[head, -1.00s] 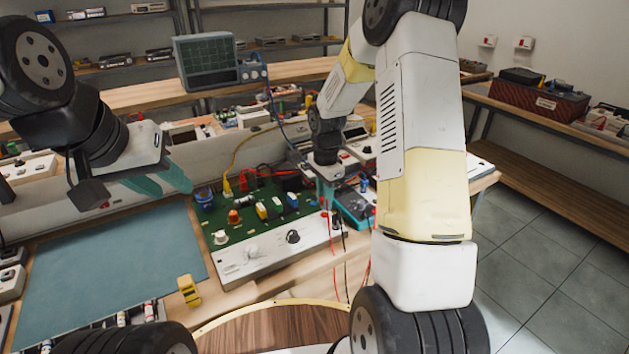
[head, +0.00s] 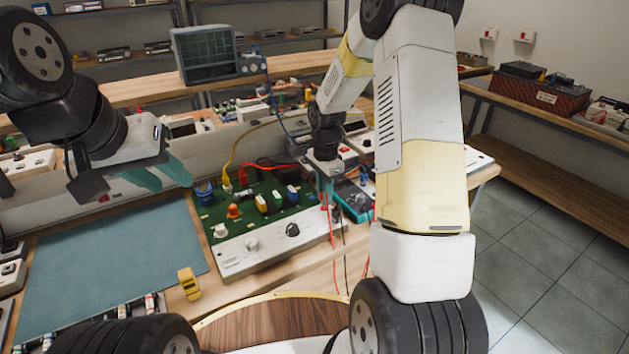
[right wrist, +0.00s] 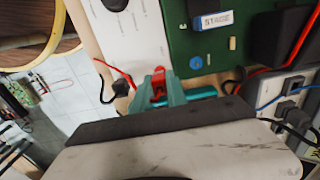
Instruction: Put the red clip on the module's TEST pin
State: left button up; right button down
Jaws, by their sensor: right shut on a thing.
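The module is a green circuit board (head: 272,204) with a white front panel (head: 262,250) carrying knobs, standing on the bench. The board also shows in the right wrist view (right wrist: 190,42). My right gripper (head: 327,196) is at the board's right end. In the right wrist view its teal fingers are shut on the red clip (right wrist: 158,82), beside the board's edge, with a red lead running off left. I cannot make out the TEST pin; the readable label there says STAGE. My left gripper (head: 162,178) is open and empty above the blue mat, left of the module.
A teal-cased meter (head: 356,200) stands right of the module, close to my right gripper. Red and black leads hang over the bench's front edge. The blue mat (head: 105,262) is clear.

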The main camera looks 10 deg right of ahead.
jog(key=shift+f, duration=0.8)
dwell(0.9)
jog(key=c, duration=1.3)
grip_release()
jog(key=shift+o, duration=0.2)
jog(key=shift+r, duration=4.05)
jog(key=s+r+n+t+y, duration=0.1)
jog(key=s+r+n+t, duration=0.2)
jog(key=s+r+n, duration=0.7)
jog(key=s+a+r+n+t, duration=0.1)
jog(key=s+r+n, duration=0.1)
jog(key=s+r, duration=0.3)
jog(key=s+a+r+n+t+y, duration=0.1)
jog(key=s+r+n+t, duration=0.1)
jog(key=s+r, duration=0.3)
jog(key=s, duration=0.4)
jog(key=shift+s+n, duration=0.15)
jog(key=shift+n, duration=0.15)
